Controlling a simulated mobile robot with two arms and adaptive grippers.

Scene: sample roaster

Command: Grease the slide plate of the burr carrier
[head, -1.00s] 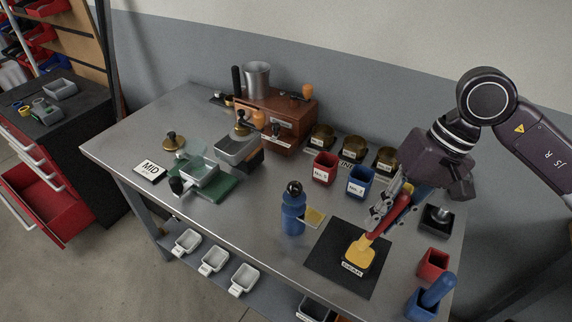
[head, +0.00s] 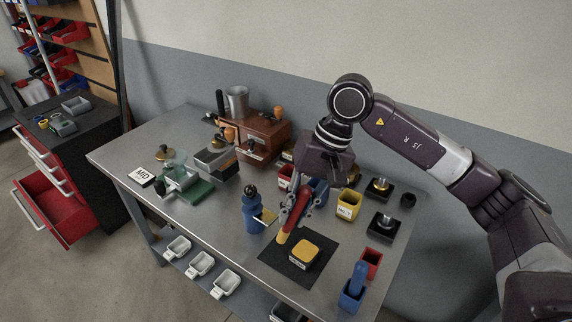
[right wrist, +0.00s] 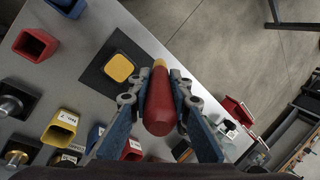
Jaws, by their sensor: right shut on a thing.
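My right gripper (head: 296,207) is shut on a red-handled brush (head: 291,216) with a yellow end pointing down and left. In the right wrist view the brush (right wrist: 160,104) lies between both fingers. A yellow pad (head: 306,248) in a small labelled holder sits on a black mat (head: 273,257); the brush end is up and left of it and appears apart from it. The pad also shows in the right wrist view (right wrist: 119,68). A green base (head: 199,192) with a pale, partly clear top stands at the left; I cannot tell which part is the slide plate.
A blue bottle (head: 253,212) stands left of the mat. A wooden grinder box (head: 262,133) is at the back. Yellow (head: 348,205), red (head: 372,262) and blue (head: 350,298) bins stand to the right. The MID card (head: 141,176) lies at the left; the table's front left is clear.

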